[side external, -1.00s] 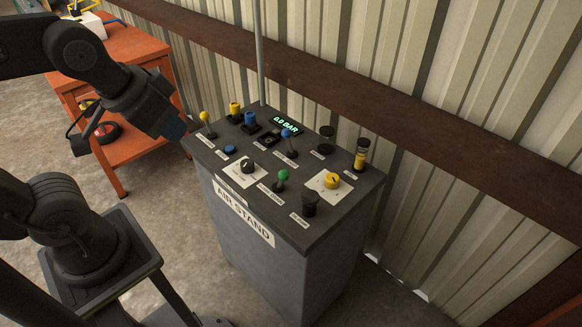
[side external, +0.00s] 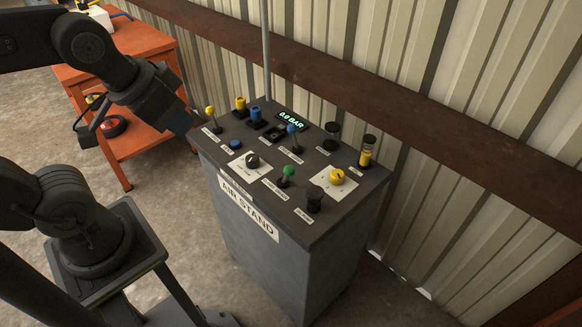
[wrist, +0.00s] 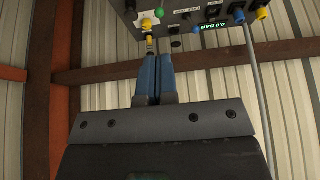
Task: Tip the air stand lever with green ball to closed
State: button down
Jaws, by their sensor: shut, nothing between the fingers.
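The air stand (side external: 240,222) is a grey cabinet with a sloping dark panel on top. The lever with the green ball (side external: 288,171) stands near the front middle of the panel, between a black knob and a yellow knob. Its stick looks near upright; its exact tilt is hard to tell. In the wrist view the green ball (wrist: 160,12) shows at the top edge. My gripper (side external: 184,124) hangs left of the stand, clear of the panel and well away from the green ball. Its blue fingers (wrist: 153,58) are together and empty.
A yellow-ball lever (side external: 210,110) stands at the panel's left corner, nearest my gripper. A blue-ball lever (side external: 292,129), a yellow knob (side external: 337,177) and a black knob (side external: 253,160) crowd the panel. The display (side external: 291,116) reads 0.0 BAR. A corrugated wall (side external: 480,110) stands behind.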

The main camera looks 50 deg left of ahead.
jog(key=c, duration=1.6)
grip_release()
jog(key=shift+w+r, duration=0.1)
jog(key=shift+w, duration=0.1)
jog(key=shift+c, duration=0.2)
jog(key=o, duration=0.5)
jog(key=shift+n+g, duration=0.3)
jog(key=shift+g, duration=0.5)
jog(key=w, duration=0.5)
jog(key=shift+d, duration=0.15)
jog(key=shift+c, duration=0.2)
jog(key=o, duration=0.4)
jog(key=w+f+g, duration=0.1)
jog(key=w+f, duration=0.2)
jog(key=w, duration=0.4)
jog(key=shift+w+d+n+g+y, duration=0.25)
jog(key=shift+d+n+g+y, duration=0.05)
jog(key=shift+d+g+y, duration=0.15)
jog(key=n+g, duration=0.1)
jog(key=g, duration=0.1)
send_over(288, 176)
jog(key=w, duration=0.1)
notch_tip(288, 176, down, 10)
jog(key=shift+g+y, duration=0.25)
jog(key=shift+y, duration=0.2)
jog(key=f, duration=0.9)
jog(key=a+f, duration=0.1)
jog(key=f, duration=0.4)
jog(key=shift+a+f, duration=0.1)
jog(key=shift+f, duration=0.1)
